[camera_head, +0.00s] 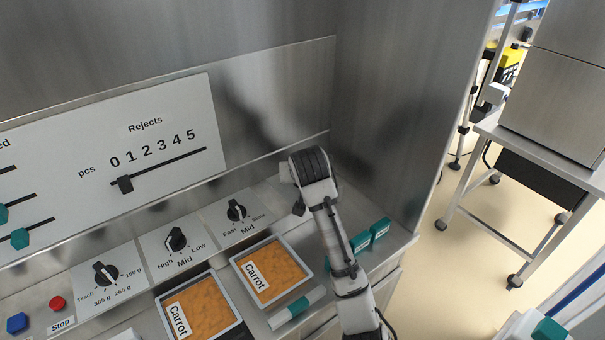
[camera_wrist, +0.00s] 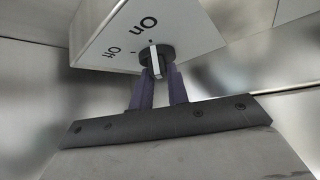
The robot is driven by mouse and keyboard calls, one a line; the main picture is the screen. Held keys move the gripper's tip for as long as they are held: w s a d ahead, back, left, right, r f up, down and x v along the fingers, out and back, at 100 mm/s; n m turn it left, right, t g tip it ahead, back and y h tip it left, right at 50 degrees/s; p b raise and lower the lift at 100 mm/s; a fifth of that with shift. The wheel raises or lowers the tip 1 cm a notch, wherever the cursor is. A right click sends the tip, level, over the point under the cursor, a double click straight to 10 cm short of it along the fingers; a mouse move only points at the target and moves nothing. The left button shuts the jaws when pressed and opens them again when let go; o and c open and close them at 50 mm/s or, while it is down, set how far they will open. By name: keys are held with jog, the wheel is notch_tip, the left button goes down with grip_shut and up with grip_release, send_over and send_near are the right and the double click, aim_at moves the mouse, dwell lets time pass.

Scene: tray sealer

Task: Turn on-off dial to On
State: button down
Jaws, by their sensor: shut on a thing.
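The on-off dial (camera_wrist: 156,60) shows in the wrist view, a round dark knob with a pale raised grip bar, on a white panel (camera_wrist: 195,30) marked On and Off. The bar's upper end points roughly toward the dot by On, not toward the Off mark. My gripper (camera_wrist: 161,76) is shut on the dial, with one dark finger on either side of the bar. In the head view my wrist covers the dial, and I cannot make out the fingertips.
Left of my arm in the head view are the Fast/Slow dial (camera_head: 236,211), the High/Low dial (camera_head: 175,240) and the Teach dial (camera_head: 105,274). Carrot trays (camera_head: 305,262) lie in front.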

jog(key=c, duration=1.4)
grip_release()
jog(key=shift+o, duration=0.2)
jog(key=a+p+v, duration=0.1)
jog(key=v, duration=1.2)
jog(key=shift+s+d+r, duration=0.25)
jog(key=shift+d, duration=0.3)
